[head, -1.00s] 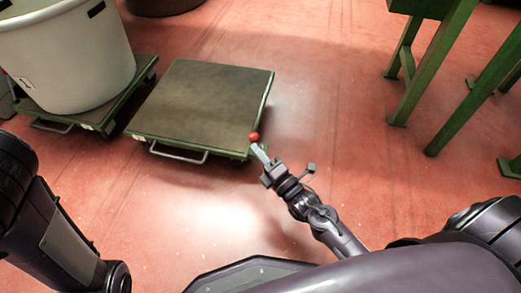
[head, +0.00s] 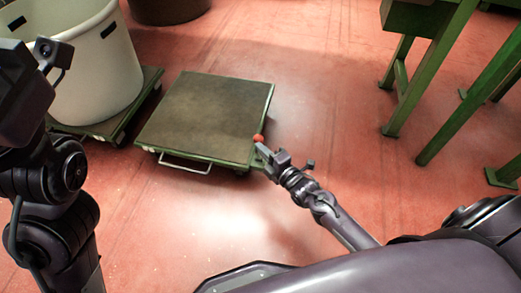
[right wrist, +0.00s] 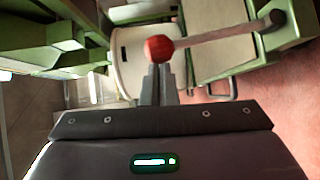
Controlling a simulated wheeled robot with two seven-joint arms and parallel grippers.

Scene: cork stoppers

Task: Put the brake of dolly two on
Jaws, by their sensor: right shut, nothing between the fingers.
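A dolly (head: 205,112) with a flat dark top, green frame and pale front handle stands empty on the floor. A red ball knob (head: 258,138) shows at its near right corner. In the right wrist view the red knob (right wrist: 158,48) sits on the end of a pale lever (right wrist: 222,33) that runs right. My right gripper (head: 263,151) is shut and empty, its fingertips at the knob; whether they touch it I cannot tell. My left gripper's body (head: 18,95) is at the left edge, its fingers out of sight. No dolly number is readable.
A second green dolly (head: 125,122) with a large white tub (head: 92,80) stands close on the left. Green table legs (head: 440,105) stand at the right. A dark round container (head: 168,8) is at the back. The red floor between dolly and legs is free.

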